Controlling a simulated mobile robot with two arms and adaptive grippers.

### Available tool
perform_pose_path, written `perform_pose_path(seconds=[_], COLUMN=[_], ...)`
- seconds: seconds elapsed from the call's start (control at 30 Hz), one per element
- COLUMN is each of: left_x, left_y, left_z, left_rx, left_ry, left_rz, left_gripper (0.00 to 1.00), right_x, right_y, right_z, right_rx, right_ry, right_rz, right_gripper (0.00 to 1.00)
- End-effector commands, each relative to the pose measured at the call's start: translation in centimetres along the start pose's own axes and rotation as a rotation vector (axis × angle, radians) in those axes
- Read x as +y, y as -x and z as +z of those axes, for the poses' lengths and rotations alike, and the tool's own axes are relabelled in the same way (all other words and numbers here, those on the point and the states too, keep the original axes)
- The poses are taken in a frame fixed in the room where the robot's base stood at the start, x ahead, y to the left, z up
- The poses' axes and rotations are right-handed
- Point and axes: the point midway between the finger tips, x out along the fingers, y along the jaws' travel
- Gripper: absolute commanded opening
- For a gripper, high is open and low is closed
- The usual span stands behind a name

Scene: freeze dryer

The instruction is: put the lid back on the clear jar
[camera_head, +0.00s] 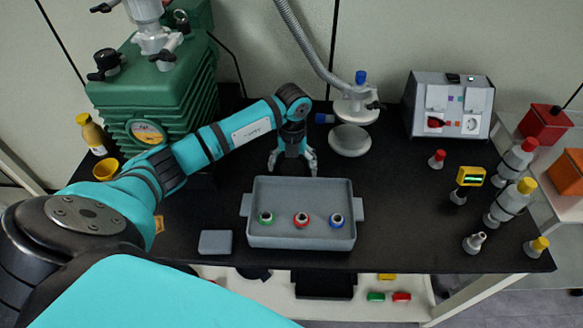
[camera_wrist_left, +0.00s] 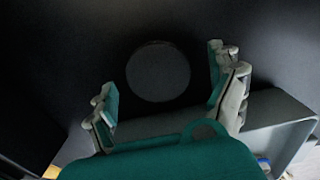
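My left gripper (camera_head: 293,170) hangs behind the grey tray with its fingers spread and nothing between them. In the left wrist view, the open fingers (camera_wrist_left: 168,88) frame a dark round disc (camera_wrist_left: 158,71) on the black surface. It may be the lid; the fingers are apart from it. In the head view the arm covers that spot. A round grey, partly see-through shape (camera_head: 349,141) stands right of the gripper, below the white hose fitting (camera_head: 356,104). It may be the clear jar; I cannot tell whether its top is open. My right gripper is not in view.
The grey tray (camera_head: 301,238) holds several ringed vials right in front of the gripper. A green pump (camera_head: 155,80) is at the back left, a grey control box (camera_head: 450,107) at the back right. Several bottles crowd the right end. The table between is clear.

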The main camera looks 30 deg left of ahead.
Motion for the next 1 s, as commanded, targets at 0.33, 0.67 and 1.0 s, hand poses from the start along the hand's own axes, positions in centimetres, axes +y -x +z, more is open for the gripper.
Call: perform_pose_path(seconds=[0.33, 0.67, 1.0], left_x=[0.0, 0.0, 0.1], left_y=[0.0, 0.3, 5.8], left_z=[0.0, 0.0, 0.1], left_rx=[0.000, -0.001, -0.002], left_ry=[0.001, 0.001, 0.001], left_rz=[0.000, 0.000, 0.000], left_gripper=[0.54, 0.54, 0.54], right_x=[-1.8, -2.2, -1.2], right_y=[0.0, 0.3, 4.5], right_z=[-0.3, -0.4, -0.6], right_rx=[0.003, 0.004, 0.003], right_ry=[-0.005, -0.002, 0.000], right_rz=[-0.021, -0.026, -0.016], right_gripper=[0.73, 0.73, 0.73])
